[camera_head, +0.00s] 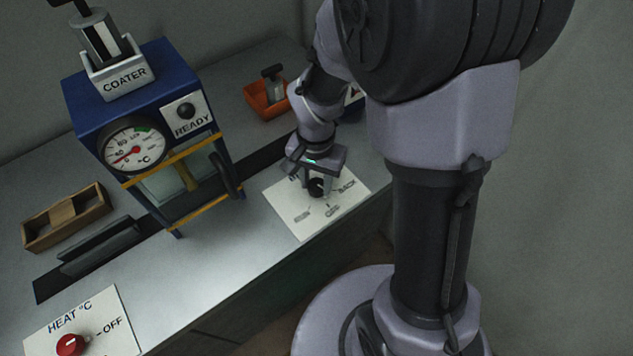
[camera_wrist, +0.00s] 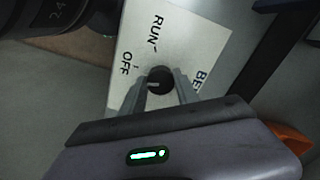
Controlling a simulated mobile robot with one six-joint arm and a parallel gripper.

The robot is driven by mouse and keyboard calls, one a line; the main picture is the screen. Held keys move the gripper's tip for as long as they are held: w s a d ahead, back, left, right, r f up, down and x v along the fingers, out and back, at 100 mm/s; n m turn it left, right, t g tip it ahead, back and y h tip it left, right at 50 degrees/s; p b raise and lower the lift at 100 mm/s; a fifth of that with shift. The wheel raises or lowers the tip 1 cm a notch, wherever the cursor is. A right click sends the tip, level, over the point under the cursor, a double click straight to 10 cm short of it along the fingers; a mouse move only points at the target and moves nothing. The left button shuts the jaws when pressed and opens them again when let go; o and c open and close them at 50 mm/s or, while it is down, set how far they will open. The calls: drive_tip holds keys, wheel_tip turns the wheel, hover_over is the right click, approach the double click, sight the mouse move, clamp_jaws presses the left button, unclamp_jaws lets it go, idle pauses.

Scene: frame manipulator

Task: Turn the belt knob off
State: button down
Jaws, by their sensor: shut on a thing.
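The belt knob (camera_head: 316,188) is a small black knob on a white panel (camera_head: 285,209) near the bench's front edge. The panel carries a RUN label, an OFF label and a partly hidden BELT title in the wrist view; a BACK label shows in the head view. My gripper (camera_head: 318,179) reaches down over the panel. In the wrist view its two fingers (camera_wrist: 160,86) are closed around the knob (camera_wrist: 159,76). The knob's pale pointer mark faces left in that view, roughly toward the OFF side; its exact alignment with the tick is hard to tell.
A blue coater machine (camera_head: 120,100) with a gauge stands left of the panel. An orange bin (camera_head: 262,108) lies behind. A wooden tray (camera_head: 45,232) and a HEAT panel with a red knob (camera_head: 70,344) are at the left.

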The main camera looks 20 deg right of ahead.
sight(316, 185)
drive_tip(key=shift+m+b, duration=0.45)
drive_tip(key=shift+m, duration=1.05)
drive_tip(key=c, duration=0.9)
unclamp_jaws()
drive_tip(key=shift+w, duration=0.1)
wheel_tip(316, 185, up, 18)
drive_tip(key=p, duration=0.7)
drive_tip(key=shift+f, duration=0.25)
